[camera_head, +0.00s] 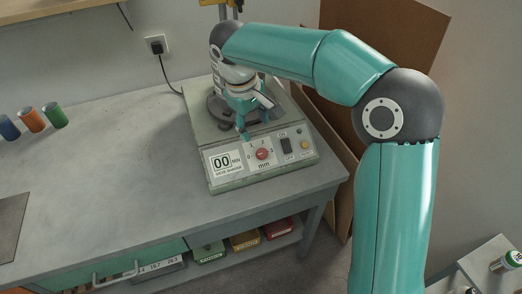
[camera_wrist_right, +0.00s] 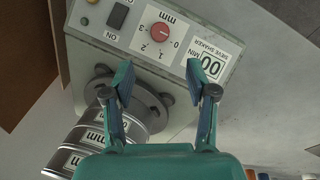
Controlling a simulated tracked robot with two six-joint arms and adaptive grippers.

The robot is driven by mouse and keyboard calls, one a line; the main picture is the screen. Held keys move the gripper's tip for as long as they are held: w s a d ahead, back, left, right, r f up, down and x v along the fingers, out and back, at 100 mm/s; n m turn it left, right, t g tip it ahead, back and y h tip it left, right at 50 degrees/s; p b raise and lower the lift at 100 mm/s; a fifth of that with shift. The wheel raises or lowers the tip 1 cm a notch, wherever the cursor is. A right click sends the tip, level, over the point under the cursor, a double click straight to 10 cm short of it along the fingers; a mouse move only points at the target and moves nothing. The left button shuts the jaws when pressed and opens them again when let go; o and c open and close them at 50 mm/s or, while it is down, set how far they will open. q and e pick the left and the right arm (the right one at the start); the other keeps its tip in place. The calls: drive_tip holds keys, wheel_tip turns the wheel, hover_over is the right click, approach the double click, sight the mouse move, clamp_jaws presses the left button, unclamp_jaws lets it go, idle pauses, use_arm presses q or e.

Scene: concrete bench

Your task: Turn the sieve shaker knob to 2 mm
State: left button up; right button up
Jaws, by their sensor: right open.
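The grey sieve shaker (camera_head: 225,180) stands on the bench near its right end. Its red knob (camera_head: 263,154) sits on the sloped front panel between a display reading 00 MIN and a dark rocker switch (camera_head: 287,145). The scale around the knob runs 0 to 3 over "mm"; I cannot tell its exact pointer setting. The wrist view shows the knob (camera_wrist_right: 160,31) upside down. My right gripper (camera_wrist_right: 160,78) is open and empty, its fingers apart and not touching the knob. In the head view the gripper (camera_head: 257,118) hovers behind the knob, partly hiding the sieve stack (camera_wrist_right: 87,140).
Blue, orange and green cylinders (camera_head: 32,120) stand at the bench's left. A plug (camera_head: 157,47) is in the wall. Brown boards (camera_head: 385,35) lean behind my right arm. The bench (camera_head: 120,150) left of the shaker is clear.

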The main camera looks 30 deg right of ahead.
sight(262, 152)
drive_tip(key=x, duration=1.2)
clamp_jaws()
